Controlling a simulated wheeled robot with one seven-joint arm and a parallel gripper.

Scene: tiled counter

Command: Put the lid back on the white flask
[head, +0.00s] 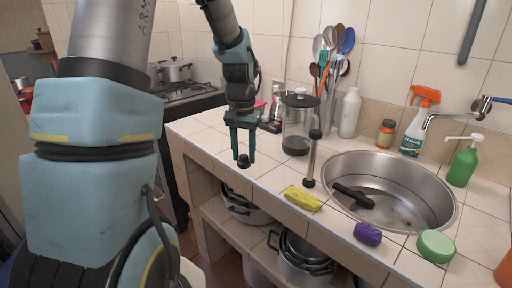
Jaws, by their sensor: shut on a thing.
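The white flask (349,113) stands upright at the back of the counter, against the tiled wall and left of the sink. Its narrow top shows no dark cap. My gripper (243,159) points down over the counter's front left part, well left of the flask. Its fingers are shut on a small dark piece, which looks like the lid (243,162). The lid is at the fingertips, close to the counter top; I cannot tell whether it touches the tiles.
A glass press jug (297,125) and an upright grey rod with black ends (312,160) stand between my gripper and the flask. Utensils (327,65) stand behind. A yellow packet (303,198), purple sponge (367,234) and green tub (436,246) lie along the front edge, by the sink (447,190).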

